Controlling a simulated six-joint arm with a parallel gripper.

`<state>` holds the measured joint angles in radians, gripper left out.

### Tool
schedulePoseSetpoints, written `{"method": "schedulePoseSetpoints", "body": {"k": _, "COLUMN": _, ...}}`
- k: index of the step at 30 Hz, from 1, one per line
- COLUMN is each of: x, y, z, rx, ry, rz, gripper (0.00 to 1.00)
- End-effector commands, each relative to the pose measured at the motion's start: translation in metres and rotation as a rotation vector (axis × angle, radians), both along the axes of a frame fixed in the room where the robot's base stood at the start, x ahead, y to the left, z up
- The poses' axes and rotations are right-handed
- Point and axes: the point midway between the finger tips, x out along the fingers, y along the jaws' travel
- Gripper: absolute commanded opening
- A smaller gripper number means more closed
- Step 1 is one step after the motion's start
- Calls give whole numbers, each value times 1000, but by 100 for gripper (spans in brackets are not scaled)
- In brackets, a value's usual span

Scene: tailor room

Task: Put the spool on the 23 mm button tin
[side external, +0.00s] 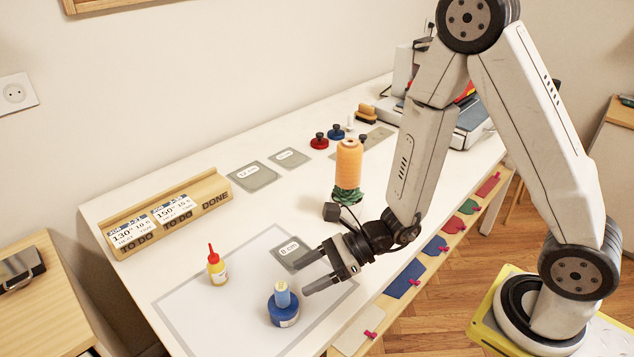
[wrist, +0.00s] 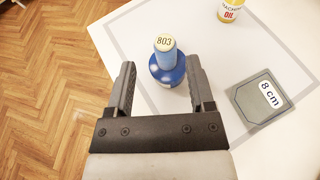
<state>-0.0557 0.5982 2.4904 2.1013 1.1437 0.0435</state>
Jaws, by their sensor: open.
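A light blue spool (side external: 282,293) stands upright on top of a round blue tin (side external: 284,313) on the table mat. In the wrist view the spool (wrist: 164,45) shows a cream top marked 803, above the blue tin (wrist: 168,77). The writing on the tin's label is too small to read. My gripper (side external: 302,277) is open and empty, low and to the right of the spool. In the wrist view my gripper (wrist: 160,66) has its fingers apart, with the spool and tin between and just beyond the tips; neither finger visibly grips them.
A yellow oil bottle with a red cap (side external: 217,265) stands left of the tin. A grey 8 cm plate (side external: 291,257) lies behind my gripper. An orange thread cone (side external: 348,163) stands further back. A wooden card holder (side external: 170,213) lines the back edge.

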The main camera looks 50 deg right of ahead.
Motion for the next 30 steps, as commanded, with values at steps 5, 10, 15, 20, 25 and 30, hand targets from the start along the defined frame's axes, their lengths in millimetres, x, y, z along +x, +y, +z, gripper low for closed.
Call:
{"method": "schedulePoseSetpoints", "body": {"k": 5, "x": -13, "y": 4, "z": 3, "rx": -48, "ry": -16, "rz": 112, "gripper": 69}}
{"method": "schedulePoseSetpoints", "body": {"k": 10, "x": -36, "y": 4, "z": 5, "rx": -144, "ry": -53, "rz": 300, "gripper": 69}}
{"method": "schedulePoseSetpoints", "body": {"k": 15, "x": -60, "y": -4, "z": 5, "rx": -273, "ry": -109, "rz": 513, "gripper": 69}}
{"method": "schedulePoseSetpoints", "body": {"k": 20, "x": -77, "y": -20, "z": 3, "rx": -410, "ry": -179, "rz": 705, "gripper": 69}}
{"method": "schedulePoseSetpoints", "body": {"k": 25, "x": -88, "y": -43, "z": 1, "rx": -570, "ry": -266, "rz": 899, "gripper": 69}}
{"method": "schedulePoseSetpoints", "body": {"k": 30, "x": -91, "y": -70, "z": 1, "rx": -742, "ry": -368, "rz": 1083, "gripper": 69}}
